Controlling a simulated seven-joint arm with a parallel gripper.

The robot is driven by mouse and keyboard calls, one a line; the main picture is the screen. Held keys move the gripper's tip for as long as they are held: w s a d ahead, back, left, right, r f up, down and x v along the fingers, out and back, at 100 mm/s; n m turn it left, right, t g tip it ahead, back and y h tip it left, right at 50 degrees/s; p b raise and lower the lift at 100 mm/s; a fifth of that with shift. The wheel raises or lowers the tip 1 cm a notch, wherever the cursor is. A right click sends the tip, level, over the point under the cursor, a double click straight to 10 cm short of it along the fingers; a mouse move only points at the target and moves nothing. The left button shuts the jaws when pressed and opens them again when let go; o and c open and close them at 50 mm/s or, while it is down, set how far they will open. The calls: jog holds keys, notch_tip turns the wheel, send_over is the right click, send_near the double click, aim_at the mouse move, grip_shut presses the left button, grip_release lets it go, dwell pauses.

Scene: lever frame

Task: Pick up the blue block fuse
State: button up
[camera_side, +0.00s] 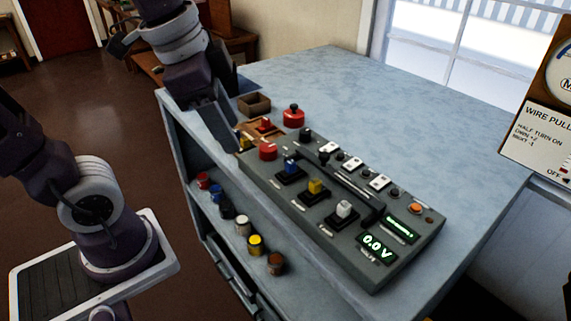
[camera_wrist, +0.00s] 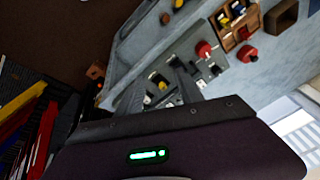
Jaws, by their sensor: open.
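The blue block fuse seems to be the small blue piece (camera_wrist: 236,9) in the wooden tray (camera_wrist: 257,24), seen at the top of the wrist view beside yellow and red pieces. In the side view the tray (camera_side: 249,129) lies at the panel's far left end, and my gripper partly covers it; I cannot make out the blue piece there. My gripper (camera_side: 232,143) points down close to the tray's left side, near the table edge. Its jaws are open with nothing seen held. In the wrist view the gripper (camera_wrist: 160,85) is over the panel side, apart from the tray.
A grey control panel (camera_side: 415,238) carries blue, yellow and white levers, a red button (camera_side: 268,151) and green displays. An empty brown box (camera_side: 254,104) and a red knob (camera_side: 294,116) stand behind the tray. Several coloured jars line the shelf below. The table's far side is clear.

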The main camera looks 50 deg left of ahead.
jog(key=w+f+m+g, duration=0.2)
jog(key=w+f+m, duration=0.1)
jog(key=w+m, duration=0.5)
jog(key=m+g, duration=0.2)
jog(key=m, duration=0.1)
send_over(291, 162)
jog(key=f, duration=0.2)
jog(key=shift+s+f, duration=0.25)
jog(key=shift+f, duration=0.1)
jog(key=shift+m, duration=0.5)
jog(key=f, duration=0.7)
jog(key=shift+w+f, duration=0.25)
jog(key=shift+f, duration=0.05)
grip_shut()
